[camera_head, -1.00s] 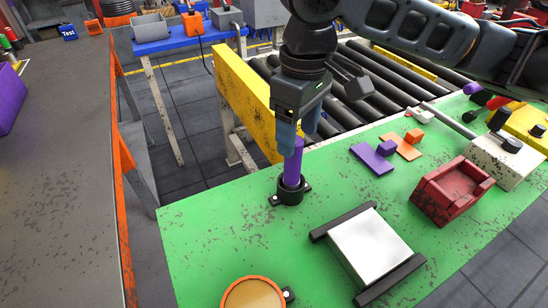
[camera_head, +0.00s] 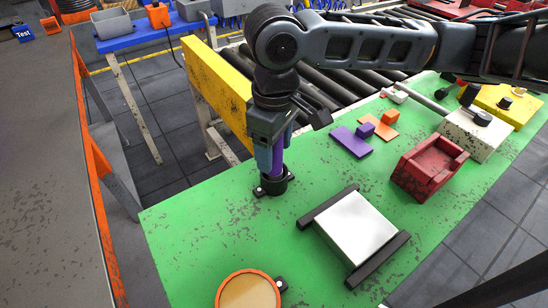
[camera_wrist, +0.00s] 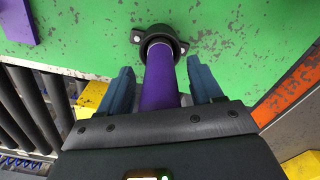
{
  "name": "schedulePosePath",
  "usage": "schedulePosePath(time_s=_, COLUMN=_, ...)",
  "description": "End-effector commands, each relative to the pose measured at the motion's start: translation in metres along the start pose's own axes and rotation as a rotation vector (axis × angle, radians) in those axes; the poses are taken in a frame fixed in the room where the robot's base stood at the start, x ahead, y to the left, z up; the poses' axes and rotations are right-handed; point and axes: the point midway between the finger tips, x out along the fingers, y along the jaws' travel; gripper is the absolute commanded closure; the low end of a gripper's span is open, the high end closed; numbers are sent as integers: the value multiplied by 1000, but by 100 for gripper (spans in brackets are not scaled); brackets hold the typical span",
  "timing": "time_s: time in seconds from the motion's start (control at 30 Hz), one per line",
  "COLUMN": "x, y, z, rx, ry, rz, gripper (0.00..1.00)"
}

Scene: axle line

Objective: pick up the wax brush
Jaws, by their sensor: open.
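The wax brush shows as a purple upright handle (camera_head: 277,155) standing in a black round holder (camera_head: 271,184) on the green table. In the wrist view the purple handle (camera_wrist: 158,82) runs from between my fingers to the black holder (camera_wrist: 159,40). My gripper (camera_head: 270,160) points down over the holder, with its blue fingers on either side of the handle. In the wrist view my gripper (camera_wrist: 162,85) is open, with a gap between each finger and the handle. The brush's lower end is hidden inside the holder.
A white plate with black side bars (camera_head: 356,228) and an orange-rimmed disc (camera_head: 248,291) lie on the green table (camera_head: 210,225). A red tray (camera_head: 430,168) and a purple block (camera_head: 352,142) stand to the right. A yellow beam (camera_head: 217,90) and rollers are behind.

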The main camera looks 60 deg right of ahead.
Motion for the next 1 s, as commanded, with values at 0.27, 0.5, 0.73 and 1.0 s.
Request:
schedulePosePath(time_s=0.27, x=0, y=0, z=0, rx=0, ry=0, rz=0, gripper=46)
schedulePosePath(time_s=0.5, x=0, y=0, z=0, rx=0, ry=0, rz=0, gripper=69)
schedulePosePath(time_s=0.73, x=-1, y=0, z=0, rx=0, ry=0, rz=0, gripper=91)
schedulePosePath(time_s=1.0, x=-2, y=0, z=0, rx=0, ry=1, rz=0, gripper=95)
